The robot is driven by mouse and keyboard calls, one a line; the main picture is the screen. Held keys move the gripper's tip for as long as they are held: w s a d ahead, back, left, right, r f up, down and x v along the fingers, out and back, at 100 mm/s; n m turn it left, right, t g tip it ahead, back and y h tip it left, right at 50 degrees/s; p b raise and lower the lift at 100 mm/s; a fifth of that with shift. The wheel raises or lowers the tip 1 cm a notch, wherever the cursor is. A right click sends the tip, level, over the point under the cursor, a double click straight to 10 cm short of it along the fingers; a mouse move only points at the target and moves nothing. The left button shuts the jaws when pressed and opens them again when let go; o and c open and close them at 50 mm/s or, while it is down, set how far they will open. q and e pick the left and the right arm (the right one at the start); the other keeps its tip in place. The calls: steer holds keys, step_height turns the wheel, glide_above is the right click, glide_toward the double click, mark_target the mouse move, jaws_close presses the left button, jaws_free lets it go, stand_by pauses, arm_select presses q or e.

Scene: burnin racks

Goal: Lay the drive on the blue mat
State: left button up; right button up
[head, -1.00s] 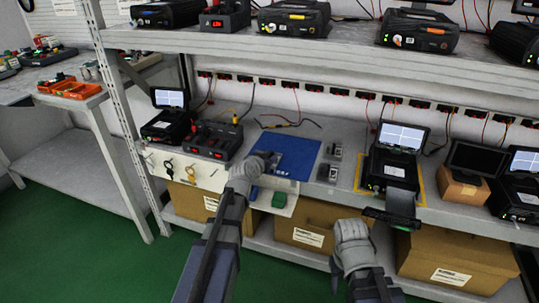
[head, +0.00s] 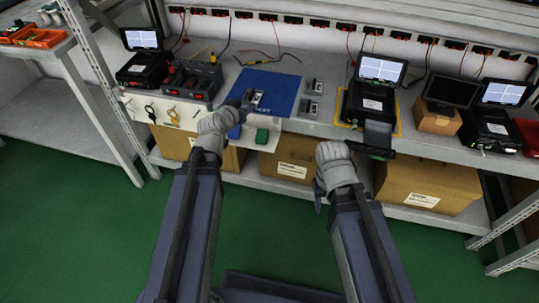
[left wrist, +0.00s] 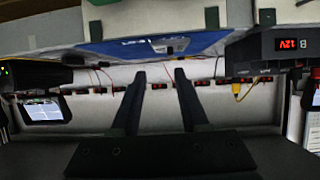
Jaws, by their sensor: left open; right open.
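The blue mat (head: 280,88) lies on the bench left of centre; it also shows near the top of the left wrist view (left wrist: 205,40). A small grey drive (head: 258,97) appears to lie flat on the mat near its front; a grey piece on the mat in the left wrist view (left wrist: 168,45) looks like it. My left gripper (head: 248,100) is open beside the drive, partly covering it; its two fingers (left wrist: 160,90) are apart with nothing between them. My right gripper (head: 372,151) is open at the bench's front edge, by a grey ramp-like piece before a tester.
Two small grey units (head: 308,107) stand right of the mat. A tester with a raised screen (head: 370,100) stands on a yellow-bordered area. A black dock with red lights (head: 190,82) stands left of the mat.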

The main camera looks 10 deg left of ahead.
arm_select(q)
steer(key=s+d+f+g, duration=0.1)
steer(key=d+f, duration=0.1)
steer(key=d, duration=0.1)
steer(key=s+d+f+m+g+h, duration=0.1)
steer(key=d, duration=0.2)
steer(key=s+d+f+m+g+h, duration=0.1)
steer(key=s+d+f+g, duration=0.1)
steer(key=d, duration=0.2)
steer(key=shift+d+f, duration=0.1)
steer(key=shift+f, duration=0.25)
steer(key=s+d+f+g+y, duration=0.2)
steer(key=s+d+f+g, duration=0.1)
steer(key=s, duration=0.6)
steer(key=s+d+f+m+g+y, duration=0.1)
steer(key=s+d+f+g+y, duration=0.1)
steer(key=s+g, duration=0.4)
steer(key=s+d+f, duration=0.1)
steer(key=s+d, duration=0.1)
steer(key=s, duration=0.1)
steer(key=shift+s+d+f, duration=0.35)
steer(key=shift+f, duration=0.05)
